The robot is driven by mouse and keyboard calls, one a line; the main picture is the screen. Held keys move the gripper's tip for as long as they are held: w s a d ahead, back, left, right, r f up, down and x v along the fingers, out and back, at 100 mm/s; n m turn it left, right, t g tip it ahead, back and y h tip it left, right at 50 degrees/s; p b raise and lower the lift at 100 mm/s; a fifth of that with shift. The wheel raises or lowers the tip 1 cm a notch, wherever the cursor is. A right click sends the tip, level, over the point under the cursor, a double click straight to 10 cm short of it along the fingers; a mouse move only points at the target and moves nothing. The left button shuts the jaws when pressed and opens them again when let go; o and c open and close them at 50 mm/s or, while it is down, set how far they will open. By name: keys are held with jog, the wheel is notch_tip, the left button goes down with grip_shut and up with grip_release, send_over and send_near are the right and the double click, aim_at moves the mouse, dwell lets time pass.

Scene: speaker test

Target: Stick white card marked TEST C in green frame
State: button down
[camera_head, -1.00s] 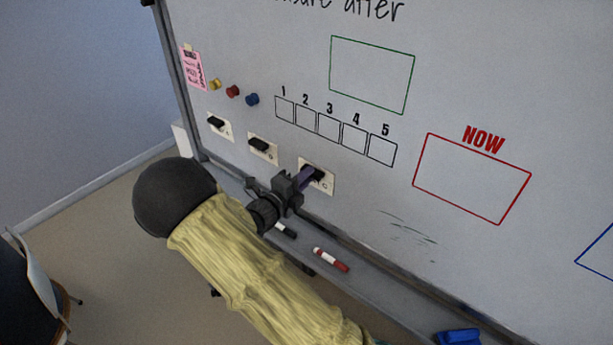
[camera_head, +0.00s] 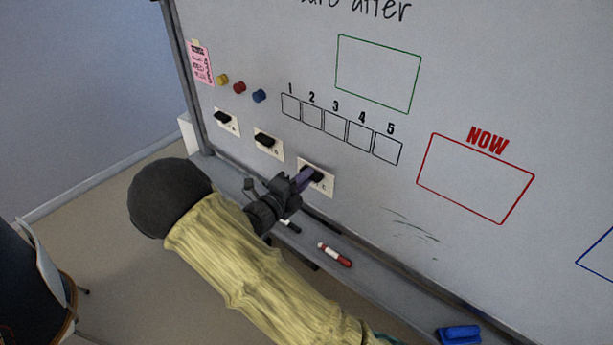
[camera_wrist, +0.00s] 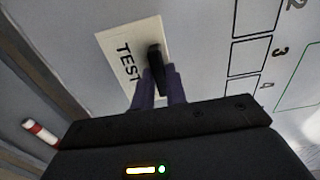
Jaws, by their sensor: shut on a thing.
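The white card marked TEST C (camera_head: 328,188) is at the lower part of the whiteboard, right of two similar cards. It has a black magnet handle (camera_wrist: 155,66) across it. My gripper (camera_head: 309,178) is at this card, its purple fingers shut on the black handle. In the wrist view the card (camera_wrist: 113,45) shows the word TEST, and the handle and fingers hide the rest. The card looks flat against or very close to the board; I cannot tell which. The green frame (camera_head: 378,75) is higher up and to the right, and it is empty.
Cards A (camera_head: 227,123) and B (camera_head: 267,144) hang to the left. Numbered boxes (camera_head: 337,129) lie between card C and the green frame. An empty red NOW frame (camera_head: 475,179) is at right. The tray below holds a red marker (camera_head: 336,255) and a blue eraser (camera_head: 459,334).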

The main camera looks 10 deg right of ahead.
jog(key=shift+p+v, duration=1.1)
jog(key=shift+v, duration=1.1)
jog(key=s+a+r+n+t+y+p, duration=0.1)
jog(key=a+r+n+t+y+p, duration=0.2)
jog(key=a+r, duration=1.25)
jog(key=s+a+r+n+t+y, duration=0.1)
jog(key=s+a+r+y, duration=0.1)
jog(key=s+a+r, duration=0.2)
jog(key=s+a+r+n+t+y, duration=0.2)
jog(key=s+a+r, duration=0.3)
jog(key=a+r, duration=0.3)
notch_tip(320, 180, up, 4)
jog(key=shift+s+r+y, duration=0.15)
jog(key=shift+s+y, duration=0.1)
jog(key=shift+y, duration=0.15)
jog(key=shift+a, duration=0.1)
